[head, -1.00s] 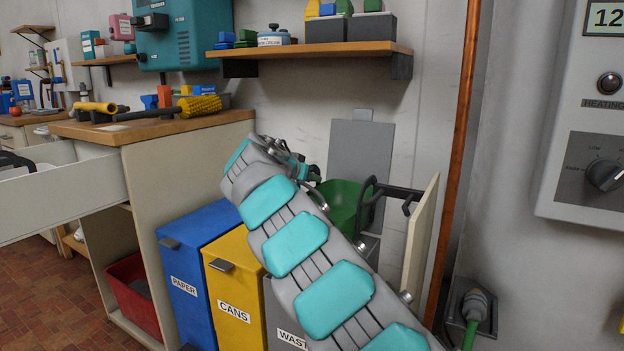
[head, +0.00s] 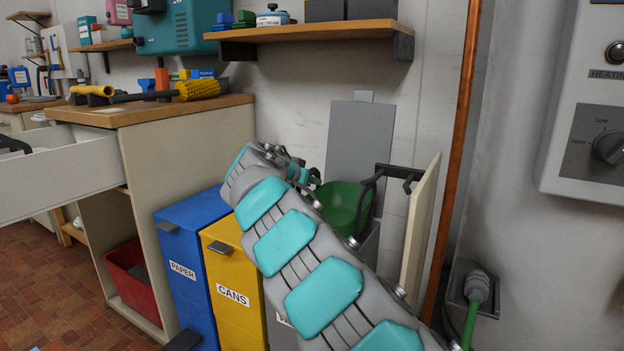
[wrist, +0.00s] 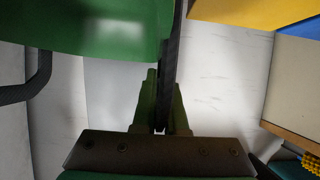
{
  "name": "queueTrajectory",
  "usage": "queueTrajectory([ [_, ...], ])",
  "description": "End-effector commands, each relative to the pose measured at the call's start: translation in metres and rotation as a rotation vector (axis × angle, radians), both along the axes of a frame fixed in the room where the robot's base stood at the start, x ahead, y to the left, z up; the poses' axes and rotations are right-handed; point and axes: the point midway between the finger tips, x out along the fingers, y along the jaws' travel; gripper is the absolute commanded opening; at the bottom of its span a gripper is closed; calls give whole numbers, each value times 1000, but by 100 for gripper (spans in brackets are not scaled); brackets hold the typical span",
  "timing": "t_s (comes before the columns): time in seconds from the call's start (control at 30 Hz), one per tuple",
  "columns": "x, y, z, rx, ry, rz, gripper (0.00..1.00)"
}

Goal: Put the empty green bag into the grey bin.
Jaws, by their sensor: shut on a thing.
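The green bag (head: 345,205) shows beyond my arm in the head view, open side up, over or in the mouth of the grey bin (head: 284,328); I cannot tell whether it is inside. The bin's raised grey lid (head: 360,140) stands behind it. In the wrist view the bag (wrist: 90,28) fills the upper left. My gripper (wrist: 160,100) is shut on a dark strip along the bag's right edge, seemingly its handle. In the head view my gripper is mostly hidden by my own arm, which also covers much of the bin.
A yellow bin (head: 232,295) marked CANS and a blue bin (head: 185,265) marked PAPER stand left of the grey one. A shelf (head: 320,30) hangs above.

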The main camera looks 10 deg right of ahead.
Motion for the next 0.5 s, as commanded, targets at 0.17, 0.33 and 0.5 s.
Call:
queueTrajectory([
  [0.17, 0, 0, 1, -1, -1, 0, 20],
  [0.33, 0, 0, 1, -1, -1, 0, 39],
  [0.5, 0, 0, 1, -1, -1, 0, 45],
])
